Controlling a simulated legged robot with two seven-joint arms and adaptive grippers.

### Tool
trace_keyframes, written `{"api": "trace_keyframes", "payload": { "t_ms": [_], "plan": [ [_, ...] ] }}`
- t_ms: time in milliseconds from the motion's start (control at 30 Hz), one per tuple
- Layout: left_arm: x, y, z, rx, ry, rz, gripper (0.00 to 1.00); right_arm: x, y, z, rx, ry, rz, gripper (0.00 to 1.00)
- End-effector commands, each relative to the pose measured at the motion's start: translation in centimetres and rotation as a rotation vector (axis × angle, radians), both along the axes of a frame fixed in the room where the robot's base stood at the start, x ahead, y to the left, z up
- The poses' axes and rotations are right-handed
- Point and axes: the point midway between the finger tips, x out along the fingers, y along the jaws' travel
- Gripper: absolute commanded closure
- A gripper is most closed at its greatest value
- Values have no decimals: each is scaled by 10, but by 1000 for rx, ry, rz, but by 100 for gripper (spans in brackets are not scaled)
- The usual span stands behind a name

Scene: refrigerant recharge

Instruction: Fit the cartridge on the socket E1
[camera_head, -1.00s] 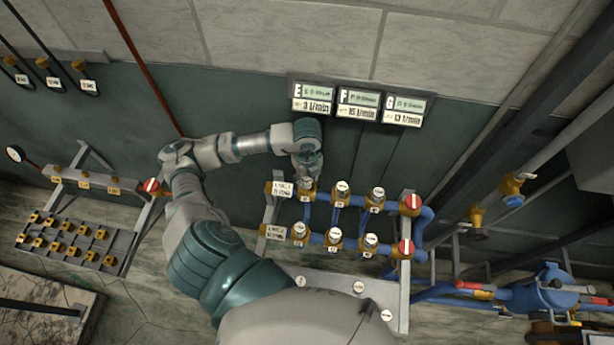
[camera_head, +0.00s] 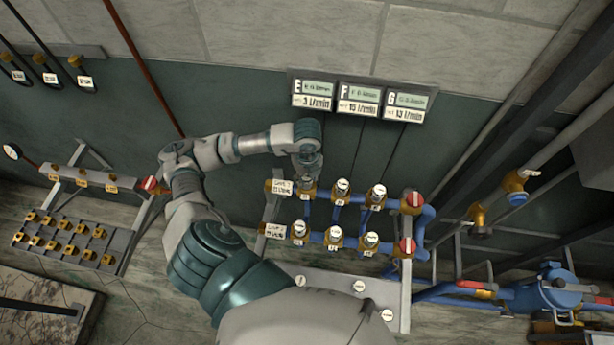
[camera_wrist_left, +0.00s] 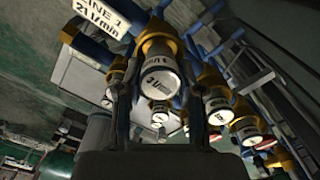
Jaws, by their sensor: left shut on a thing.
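My left gripper (camera_head: 307,172) is at the left end of the upper manifold row, above the brass fitting (camera_head: 307,192) below display E. In the left wrist view, the fingers (camera_wrist_left: 160,108) are shut on a cartridge (camera_wrist_left: 160,82) with a pale round face marked in l/min. The cartridge lines up with a brass collar (camera_wrist_left: 158,42) and appears to meet it; I cannot tell how deep it sits. The gripper hides most of the cartridge in the head view. My right gripper is not in view.
Other capped cartridges stand close by in the upper row (camera_head: 342,188) and lower row (camera_head: 300,229). Red-handled valves (camera_head: 412,201) are at the manifold's right end. Displays E, F and G (camera_head: 358,100) hang above. A brass-fitted rack (camera_head: 65,240) is at left.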

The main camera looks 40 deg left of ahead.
Motion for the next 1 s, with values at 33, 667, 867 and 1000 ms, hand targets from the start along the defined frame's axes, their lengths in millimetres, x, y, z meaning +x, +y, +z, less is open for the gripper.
{"api": "trace_keyframes", "payload": {
  "t_ms": [33, 667, 867, 1000],
  "plan": [
    [0, 0, -1, 0, 0, 0, 100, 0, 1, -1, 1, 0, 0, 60],
    [0, 0, -14, 0, 0, 0, 35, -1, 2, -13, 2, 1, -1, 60],
    [0, 0, -14, 0, 0, 0, 34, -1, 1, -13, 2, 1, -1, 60],
    [0, 0, -12, 0, 0, 0, 34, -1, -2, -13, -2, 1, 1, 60]
  ]
}}
